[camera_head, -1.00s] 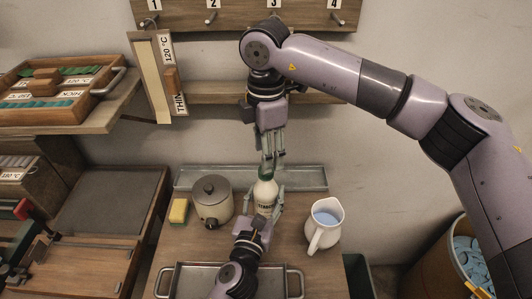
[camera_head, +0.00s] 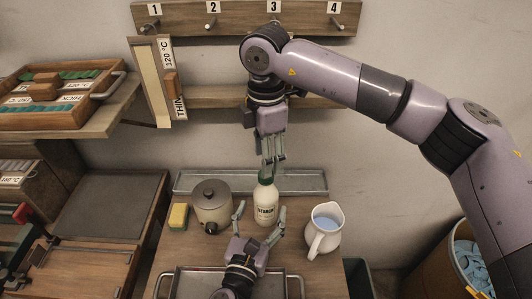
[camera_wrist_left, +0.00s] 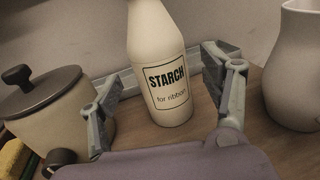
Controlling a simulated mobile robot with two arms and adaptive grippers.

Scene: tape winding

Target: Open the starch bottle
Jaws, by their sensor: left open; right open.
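The starch bottle (camera_head: 265,208), white with a dark green top (camera_head: 265,179), stands upright on the table. The left wrist view shows its "STARCH for ribbon" label (camera_wrist_left: 168,86), with its top out of frame. My left gripper (camera_head: 262,207) is open in front of the bottle, its fingers spread to either side; in the left wrist view (camera_wrist_left: 166,72) they stand apart from it. My right gripper (camera_head: 272,164) points down from above, open, with its fingertips close to the bottle's top. I cannot tell whether they touch it.
A lidded grey pot (camera_head: 212,209) and a yellow sponge (camera_head: 179,217) stand left of the bottle. A white jug (camera_head: 324,232) of bluish liquid stands to the right. A long metal tray (camera_head: 306,181) lies behind; another tray with handles (camera_head: 180,280) lies in front.

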